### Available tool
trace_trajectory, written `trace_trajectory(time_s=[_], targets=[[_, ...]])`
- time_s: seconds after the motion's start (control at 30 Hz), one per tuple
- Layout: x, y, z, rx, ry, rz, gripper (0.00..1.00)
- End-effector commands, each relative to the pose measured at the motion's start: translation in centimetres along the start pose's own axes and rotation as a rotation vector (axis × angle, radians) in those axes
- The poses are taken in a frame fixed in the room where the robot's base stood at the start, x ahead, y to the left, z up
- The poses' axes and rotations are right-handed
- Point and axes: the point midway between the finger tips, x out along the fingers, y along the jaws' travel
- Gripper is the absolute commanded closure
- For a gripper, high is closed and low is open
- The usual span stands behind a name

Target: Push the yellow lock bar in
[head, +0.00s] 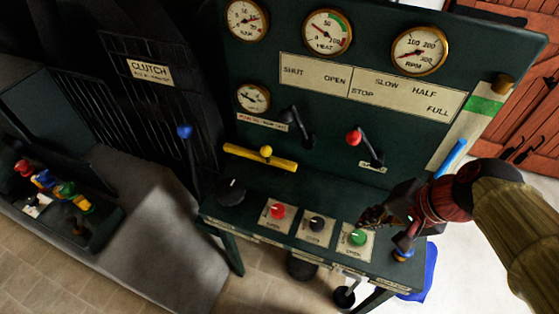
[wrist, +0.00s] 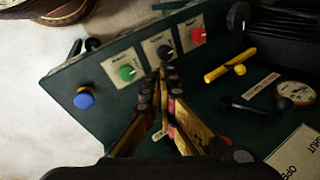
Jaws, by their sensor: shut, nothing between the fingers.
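The yellow lock bar (head: 259,157) lies along the base of the dark green upright panel, left of the middle, with a yellow ball knob (head: 266,151) at its centre. It also shows in the wrist view (wrist: 228,66), with its knob beside it. My gripper (head: 365,222) is shut and empty over the right part of the desk, near the green knob (head: 358,237). In the wrist view its fingertips (wrist: 168,75) meet in front of the black knob. The gripper is well to the right of the lock bar and apart from it.
A black lever (head: 298,125) and a red-knobbed lever (head: 356,137) stick out from the panel. Red (head: 277,211) and black (head: 317,223) knobs stand on the desk. A large black knob (head: 232,190) and a blue-tipped lever (head: 185,132) are at the left.

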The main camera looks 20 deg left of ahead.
Motion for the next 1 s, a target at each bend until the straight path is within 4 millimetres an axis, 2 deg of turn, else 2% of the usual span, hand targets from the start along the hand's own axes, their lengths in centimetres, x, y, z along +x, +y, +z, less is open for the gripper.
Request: trace_trajectory(time_s=[0.03, 0.17, 0.3, 0.4, 0.53, 0.7, 1.0], targets=[[2.2, -1.6, -0.5, 0.113, -0.081, -0.047, 1.0], [6.8, -6.2, -2.1, 0.42, -0.26, -0.176, 1.0], [12.0, -10.1, -4.9, 0.764, -0.435, -0.292, 1.0], [15.6, -11.8, -7.3, 0.993, -0.536, -0.359, 1.0], [19.5, -12.8, -10.0, 1.231, -0.627, -0.427, 1.0], [22.3, -13.0, -12.2, 1.4, -0.682, -0.477, 1.0], [22.9, -13.0, -12.7, 1.439, -0.692, -0.49, 1.0]])
